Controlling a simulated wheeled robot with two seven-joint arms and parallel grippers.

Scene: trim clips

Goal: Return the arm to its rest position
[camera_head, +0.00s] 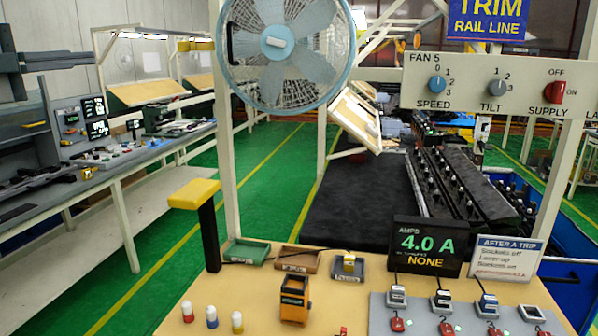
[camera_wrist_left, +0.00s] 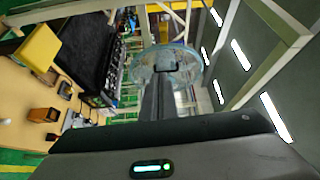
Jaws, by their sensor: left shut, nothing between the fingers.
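My left gripper (camera_head: 84,60) is at the upper left edge of the head view, a dark grey shape raised in front of the far workbench. It is shut and empty. In the left wrist view its dark fingers (camera_wrist_left: 157,98) are together, pointing toward the fan, with nothing between them. It is well apart from the things on the wooden table (camera_head: 190,290). My right gripper is not in either view.
A fan (camera_head: 277,43) hangs on a cream frame, beside a knob panel (camera_head: 500,88). A yellow-topped post (camera_head: 194,194) stands at the table's left edge. The table holds an orange box (camera_head: 294,300), small bottles (camera_head: 211,317), trays (camera_head: 247,252) and an amps display (camera_head: 428,246).

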